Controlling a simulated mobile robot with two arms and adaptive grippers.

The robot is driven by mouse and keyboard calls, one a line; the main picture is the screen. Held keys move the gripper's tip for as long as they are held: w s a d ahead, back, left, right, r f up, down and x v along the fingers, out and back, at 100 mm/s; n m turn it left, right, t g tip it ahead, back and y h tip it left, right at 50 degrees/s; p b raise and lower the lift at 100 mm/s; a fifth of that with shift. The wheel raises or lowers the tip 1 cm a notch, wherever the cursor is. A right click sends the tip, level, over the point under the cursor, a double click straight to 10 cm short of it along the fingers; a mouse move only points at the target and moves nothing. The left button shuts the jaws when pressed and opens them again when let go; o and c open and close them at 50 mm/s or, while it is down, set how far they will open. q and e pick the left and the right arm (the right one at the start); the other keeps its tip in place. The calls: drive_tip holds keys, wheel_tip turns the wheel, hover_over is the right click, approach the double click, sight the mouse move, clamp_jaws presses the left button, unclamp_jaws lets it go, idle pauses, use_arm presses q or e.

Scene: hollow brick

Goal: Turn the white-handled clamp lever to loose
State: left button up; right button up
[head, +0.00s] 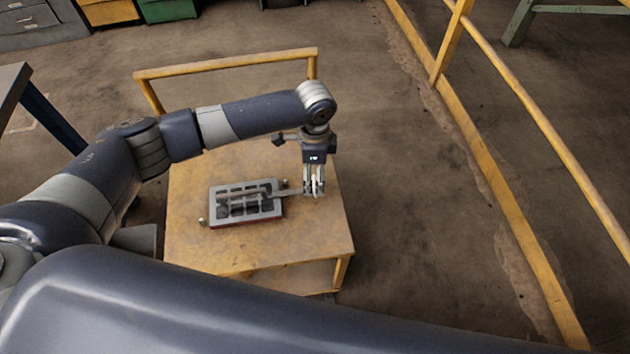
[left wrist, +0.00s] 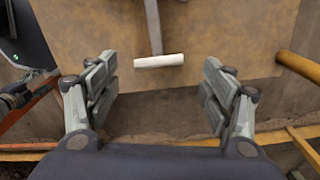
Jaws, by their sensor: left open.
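The clamp device (head: 246,203) is a grey plate with dark openings, lying on the wooden top of a yellow cart. Its grey lever (head: 287,193) reaches right toward my left gripper (head: 314,190). In the left wrist view the lever (left wrist: 153,25) ends in a white crossbar handle (left wrist: 159,62). My left gripper (left wrist: 160,78) is open, with one finger on each side of the handle and visible gaps between. Nothing is gripped. In the head view the fingers mostly hide the handle. My right gripper is not in view.
The cart top (head: 315,235) is bare around the device. The cart's yellow push rail (head: 225,63) stands behind my left arm. A yellow guard rail (head: 530,150) runs along the right. A table corner (head: 12,85) is at the left, and floor lies open between cart and rail.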

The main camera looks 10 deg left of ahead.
sight(314, 184)
use_arm(q)
wheel_tip(314, 184, down, 6)
drive_tip(key=shift+r, duration=0.15)
drive_tip(key=shift+r, duration=0.1)
drive_tip(key=c, duration=0.8)
